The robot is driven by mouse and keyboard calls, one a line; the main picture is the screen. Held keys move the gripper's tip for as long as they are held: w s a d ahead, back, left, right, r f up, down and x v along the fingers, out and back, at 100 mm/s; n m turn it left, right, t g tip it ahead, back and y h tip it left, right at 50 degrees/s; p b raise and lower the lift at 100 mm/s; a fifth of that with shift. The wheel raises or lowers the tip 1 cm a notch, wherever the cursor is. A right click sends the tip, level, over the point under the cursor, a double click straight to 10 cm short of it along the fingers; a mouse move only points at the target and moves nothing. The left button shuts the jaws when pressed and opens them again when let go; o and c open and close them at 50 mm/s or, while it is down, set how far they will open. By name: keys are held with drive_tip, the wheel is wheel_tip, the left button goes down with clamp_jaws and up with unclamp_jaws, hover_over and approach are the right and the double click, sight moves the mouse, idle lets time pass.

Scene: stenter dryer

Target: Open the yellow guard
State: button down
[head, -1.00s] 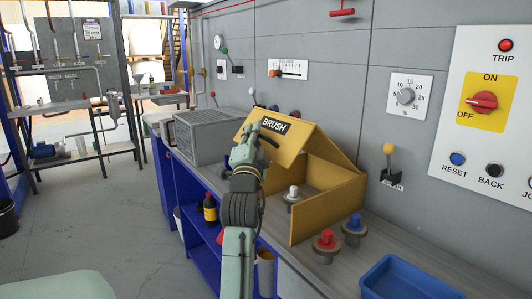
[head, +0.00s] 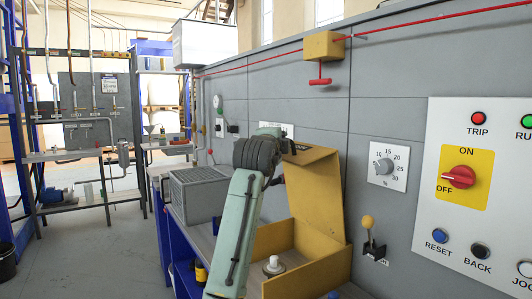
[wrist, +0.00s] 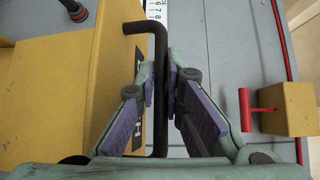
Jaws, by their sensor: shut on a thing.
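The yellow guard (head: 318,180) is a box on the bench against the grey wall. Its lid stands up steeply near the wall in the head view, with the box's inside exposed. In the wrist view the lid's yellow face (wrist: 50,100) fills the left, with part of its black lettering. My gripper (wrist: 164,78) is shut on the lid's black bar handle (wrist: 159,40), with a finger on each side of it. In the head view my arm hides the fingers and most of the handle.
A white-topped knob (head: 273,266) sits inside the box. A grey ribbed housing (head: 196,190) stands left of the guard. A yellow-knobbed lever (head: 368,232) and the control panel (head: 479,185) are right. A red pull handle (head: 320,76) hangs from a yellow box above.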

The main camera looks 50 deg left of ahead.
drive_tip(key=shift+m+g+h, duration=0.3)
drive_tip(key=shift+m+g, duration=0.1)
drive_tip(key=shift+w+d+r, duration=0.1)
drive_tip(key=shift+w+r, duration=0.2)
drive_tip(key=shift+w, duration=0.3)
drive_tip(key=shift+w+a+r, duration=0.1)
drive_tip(key=shift+w+r, duration=0.15)
drive_tip(key=shift+w, duration=0.4)
drive_tip(key=shift+w+d+r, duration=0.1)
drive_tip(key=shift+w+r, duration=0.2)
drive_tip(key=shift+w, duration=0.3)
drive_tip(key=c, duration=2)
unclamp_jaws()
drive_tip(key=shift+o, duration=0.2)
drive_tip(key=f+v, duration=0.1)
drive_tip(key=v, duration=1.1)
drive_tip(key=shift+r, duration=0.45)
drive_tip(key=shift+d, duration=0.1)
